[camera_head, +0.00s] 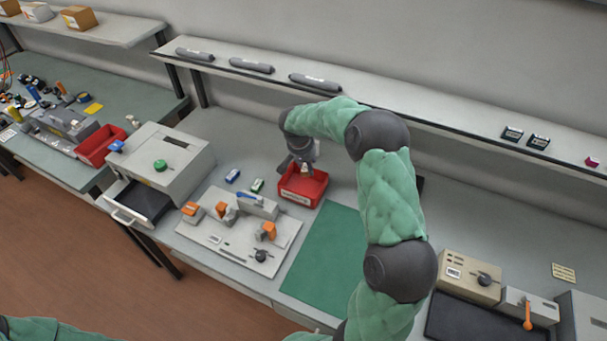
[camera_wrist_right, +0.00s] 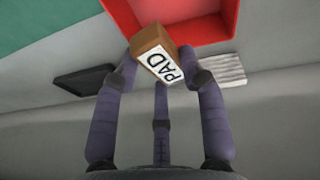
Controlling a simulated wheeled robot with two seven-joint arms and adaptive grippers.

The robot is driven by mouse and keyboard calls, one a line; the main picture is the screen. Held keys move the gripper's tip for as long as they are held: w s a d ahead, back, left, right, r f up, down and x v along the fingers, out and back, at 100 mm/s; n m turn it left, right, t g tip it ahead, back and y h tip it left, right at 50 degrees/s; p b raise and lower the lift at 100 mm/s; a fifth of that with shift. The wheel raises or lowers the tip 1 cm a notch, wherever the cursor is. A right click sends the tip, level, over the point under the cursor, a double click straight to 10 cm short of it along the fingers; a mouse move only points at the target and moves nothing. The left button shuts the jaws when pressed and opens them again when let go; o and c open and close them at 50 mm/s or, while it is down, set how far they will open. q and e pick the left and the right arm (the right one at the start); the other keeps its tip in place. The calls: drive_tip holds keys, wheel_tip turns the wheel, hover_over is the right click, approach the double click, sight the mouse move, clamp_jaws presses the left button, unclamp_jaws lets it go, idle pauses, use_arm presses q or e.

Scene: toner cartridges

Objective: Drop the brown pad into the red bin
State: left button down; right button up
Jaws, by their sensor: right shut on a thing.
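In the right wrist view the brown pad (camera_wrist_right: 152,38) is a small brown block with a white label reading PAD. My right gripper (camera_wrist_right: 158,62) is shut on it, with its fingers around the block. The red bin (camera_wrist_right: 222,22) lies just beyond the pad in that view. In the head view my right gripper (camera_head: 301,165) points down over the red bin (camera_head: 303,190) on the bench, and the pad is too small there to make out clearly. My left gripper is out of view; only a bit of green sleeve shows at the bottom left.
A green mat (camera_head: 327,255) lies to the right of the bin. A white fixture plate (camera_head: 230,240) with orange clamps stands left of it, beside a grey box with an open drawer (camera_head: 140,200). Another red bin (camera_head: 100,146) stands on the far left bench. A shelf (camera_head: 400,112) runs behind.

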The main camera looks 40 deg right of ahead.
drive_tip(key=shift+f, duration=0.15)
drive_tip(key=shift+s+f+b, duration=0.1)
drive_tip(key=shift+f+b, duration=0.2)
drive_tip(key=shift+f, duration=0.15)
drive_tip(key=shift+f+b, duration=0.85)
drive_tip(key=shift+f, duration=1.5)
drive_tip(key=o, duration=1.3)
drive_tip(key=shift+r, duration=0.15)
drive_tip(key=v, duration=1.1)
drive_tip(key=shift+a+r, duration=0.2)
drive_tip(key=shift+r, duration=0.15)
